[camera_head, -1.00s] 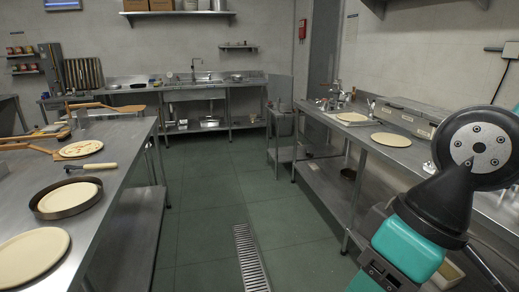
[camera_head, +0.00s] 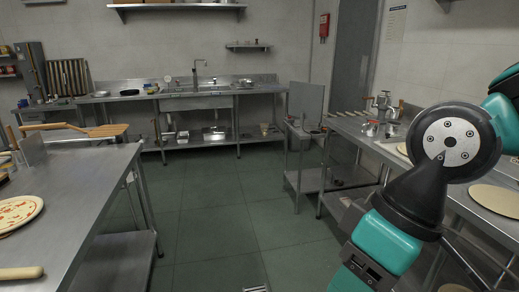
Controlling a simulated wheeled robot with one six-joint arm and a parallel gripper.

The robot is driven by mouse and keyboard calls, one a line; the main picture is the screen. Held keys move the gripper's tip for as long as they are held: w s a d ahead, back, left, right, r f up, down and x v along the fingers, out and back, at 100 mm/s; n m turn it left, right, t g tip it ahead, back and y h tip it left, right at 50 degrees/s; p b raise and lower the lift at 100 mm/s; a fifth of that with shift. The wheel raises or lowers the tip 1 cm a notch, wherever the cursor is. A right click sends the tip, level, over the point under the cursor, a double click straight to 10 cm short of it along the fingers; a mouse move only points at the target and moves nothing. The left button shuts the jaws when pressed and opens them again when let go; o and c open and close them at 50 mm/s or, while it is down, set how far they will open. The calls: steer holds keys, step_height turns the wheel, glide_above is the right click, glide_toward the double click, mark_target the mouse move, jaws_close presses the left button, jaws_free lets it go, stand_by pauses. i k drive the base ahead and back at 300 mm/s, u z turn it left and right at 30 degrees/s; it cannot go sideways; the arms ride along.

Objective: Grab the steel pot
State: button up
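Several small steel vessels stand on the right counter (camera_head: 345,124) near its far end. One low steel pot (camera_head: 371,128) is at the counter's left edge, and taller steel pieces (camera_head: 383,102) stand behind it. Other shiny metal ware (camera_head: 244,83) lies on the far sink counter, and a steel container (camera_head: 213,133) is on the shelf below. I cannot tell which of these is the task's steel pot. My teal and black arm shows at the right, well in front of them. My gripper is not in view.
The left worktop (camera_head: 75,190) holds a pizza (camera_head: 16,212) and a wooden peel (camera_head: 95,131). Dough discs (camera_head: 497,200) lie on the right counter, partly behind my arm. A small steel stand (camera_head: 308,178) is by the right counter. The green floor (camera_head: 215,215) between the counters is clear.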

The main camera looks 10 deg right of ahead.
mark_target(391, 128)
steer(key=z, duration=0.2)
steer(key=i, duration=2.05)
steer(key=z, duration=0.85)
steer(key=i, duration=1.7)
steer(key=z, duration=0.3)
